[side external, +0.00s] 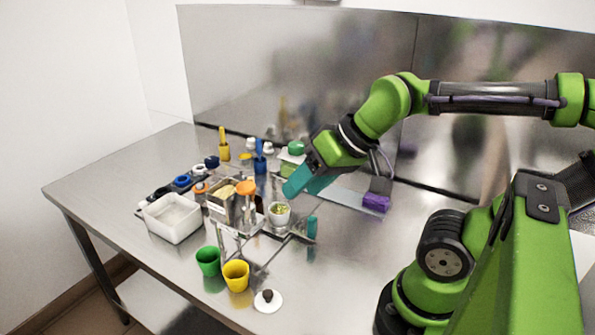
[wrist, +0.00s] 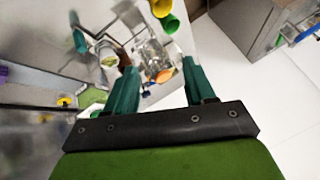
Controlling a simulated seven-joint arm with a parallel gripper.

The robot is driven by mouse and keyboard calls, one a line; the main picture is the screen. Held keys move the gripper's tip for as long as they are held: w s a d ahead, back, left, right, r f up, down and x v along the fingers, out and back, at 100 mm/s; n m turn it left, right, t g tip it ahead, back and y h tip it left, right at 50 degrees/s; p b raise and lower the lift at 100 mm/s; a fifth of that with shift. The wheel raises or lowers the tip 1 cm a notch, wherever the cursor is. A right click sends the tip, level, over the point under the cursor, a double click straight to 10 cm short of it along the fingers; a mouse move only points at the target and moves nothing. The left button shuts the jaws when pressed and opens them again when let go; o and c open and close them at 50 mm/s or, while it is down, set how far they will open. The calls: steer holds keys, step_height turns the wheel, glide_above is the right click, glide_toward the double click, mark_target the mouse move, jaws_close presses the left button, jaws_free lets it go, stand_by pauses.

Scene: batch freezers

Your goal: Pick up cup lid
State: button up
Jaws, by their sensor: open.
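The cup lid (side external: 268,300), a white disc with a dark knob, lies flat near the table's front edge in the side view. I cannot make it out in the wrist view. My gripper (side external: 293,190) has teal fingers and is raised above the table, well behind the lid and apart from it. In the wrist view my gripper (wrist: 159,66) shows its two fingers spread wide with nothing held between them. A yellow cup (side external: 236,276) and a green cup (side external: 208,261) stand just left of the lid; the wrist view also shows the green cup (wrist: 170,23).
A white cup with green contents (side external: 279,214) stands below my gripper. A clear divided container (side external: 236,205) and a white tub (side external: 172,218) stand left. Bottles (side external: 260,160) crowd the back. A purple block (side external: 377,200) lies right. Table right of the lid is clear.

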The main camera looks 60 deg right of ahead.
steer(key=w+a+f+n+g+h, duration=0.2)
steer(key=w+a+f+n+g, duration=0.25)
steer(key=a+f+g, duration=0.25)
glide_above(268, 292)
steer(key=shift+m, duration=0.25)
steer(key=f, duration=1)
steer(key=shift+w+d+f, duration=0.15)
steer(key=shift+d+f, duration=0.15)
steer(key=shift+f, duration=0.05)
steer(key=shift+a+f, duration=0.2)
steer(key=shift+f, duration=1.15)
steer(key=shift+a+f, duration=0.15)
steer(key=shift+f, duration=1.15)
steer(key=shift+c, duration=0.3)
jaws_close()
